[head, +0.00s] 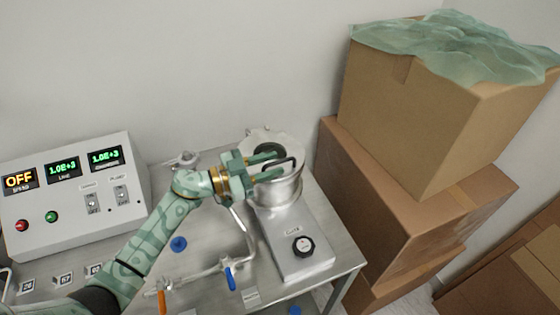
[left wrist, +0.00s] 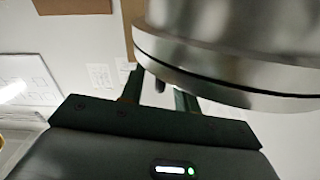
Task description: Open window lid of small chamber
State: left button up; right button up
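The small chamber (head: 281,192) is a silver metal cylinder on a metal base at the right part of the bench. Its round lid (head: 290,143) lies on top, with a dark round window (head: 268,148) and a dark handle (head: 293,162). My left gripper (head: 276,166) reaches over the lid from the left, fingers apart, close to the handle. In the left wrist view the two fingers (left wrist: 158,92) are apart, with a small dark piece between them. The metal rim (left wrist: 235,80) is close by at upper right. I cannot tell whether the fingers touch the handle. My right gripper is not in view.
A control box (head: 70,185) with displays and switches stands at the left. Pipes with an orange valve handle (head: 162,302) and a blue one (head: 230,278) run in front of the chamber. A black knob (head: 303,246) is on the base. Stacked cardboard boxes (head: 400,205) stand to the right.

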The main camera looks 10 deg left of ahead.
pick_arm(q)
jog(key=shift+x, duration=1.5)
grip_shut()
jog(key=shift+r, duration=0.1)
